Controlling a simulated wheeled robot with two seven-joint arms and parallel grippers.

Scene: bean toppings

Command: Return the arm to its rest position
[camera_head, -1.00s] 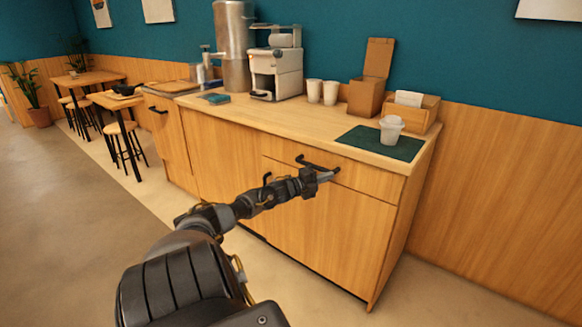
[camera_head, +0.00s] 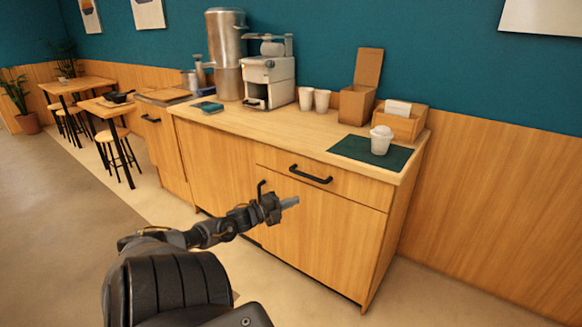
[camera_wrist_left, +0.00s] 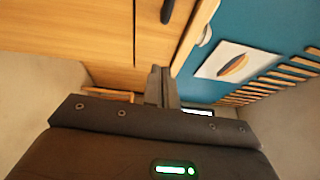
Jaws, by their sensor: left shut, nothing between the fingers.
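My left gripper (camera_head: 290,202) is in front of the wooden counter cabinet (camera_head: 330,235), below and left of the black drawer handle (camera_head: 311,174), and apart from it. Its fingers are shut with nothing between them. In the left wrist view the closed fingers (camera_wrist_left: 162,86) point toward the cabinet front, and part of a black handle (camera_wrist_left: 168,10) shows at the top. The drawer looks closed. My right gripper is not in view.
A white lidded cup (camera_head: 380,140) stands on a dark green mat (camera_head: 345,148) on the counter. A coffee machine (camera_head: 268,80), a metal dispenser (camera_head: 225,50), paper cups (camera_head: 321,100) and boxes (camera_head: 358,105) stand behind. Open floor (camera_head: 50,220) lies to the left.

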